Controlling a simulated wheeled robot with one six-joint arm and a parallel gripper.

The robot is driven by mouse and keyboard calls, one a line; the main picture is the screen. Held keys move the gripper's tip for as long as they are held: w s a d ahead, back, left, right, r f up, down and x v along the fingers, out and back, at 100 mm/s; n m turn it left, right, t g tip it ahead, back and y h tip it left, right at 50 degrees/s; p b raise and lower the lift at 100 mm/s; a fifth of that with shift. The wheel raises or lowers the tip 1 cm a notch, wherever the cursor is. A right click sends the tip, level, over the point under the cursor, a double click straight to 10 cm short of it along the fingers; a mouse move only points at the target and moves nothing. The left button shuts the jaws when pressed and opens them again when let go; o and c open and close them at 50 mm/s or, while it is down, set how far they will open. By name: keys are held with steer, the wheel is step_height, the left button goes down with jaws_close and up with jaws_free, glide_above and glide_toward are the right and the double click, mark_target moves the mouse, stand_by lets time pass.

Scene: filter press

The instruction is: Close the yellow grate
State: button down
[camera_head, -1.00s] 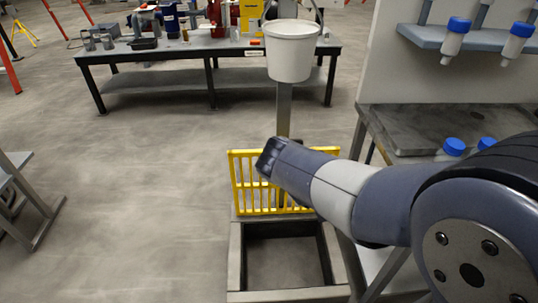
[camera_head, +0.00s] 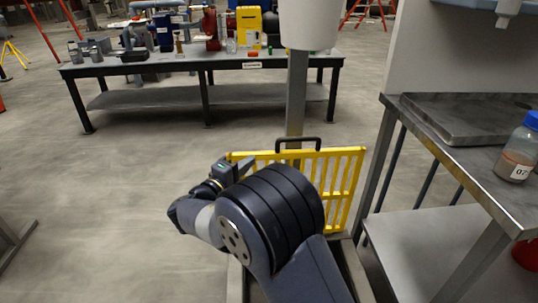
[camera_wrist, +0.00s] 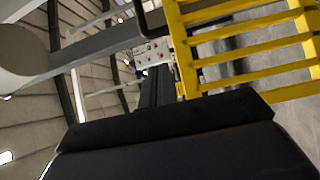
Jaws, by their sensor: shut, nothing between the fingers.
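The yellow grate (camera_head: 342,154) stands upright, raised at the far edge of the floor pit, with a dark handle (camera_head: 298,139) on its top rail. My gripper (camera_head: 240,166) is shut and empty, at the upper left corner of the grate. I cannot tell whether it touches the grate. In the wrist view the yellow bars of the grate (camera_wrist: 250,50) fill the upper right, close beyond the dark gripper (camera_wrist: 170,115). My arm hides the lower left of the grate and most of the pit; part of the pit's frame (camera_head: 352,270) shows at the right.
A grey post (camera_head: 297,95) with a white bucket (camera_head: 310,22) stands behind the grate. A metal table (camera_head: 470,150) with a bottle (camera_head: 518,150) is close on the right. A long workbench (camera_head: 205,62) stands at the back.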

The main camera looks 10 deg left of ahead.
mark_target(268, 152)
steer(key=b+x, duration=0.2)
steer(key=x, duration=0.8)
steer(key=shift+r, duration=0.1)
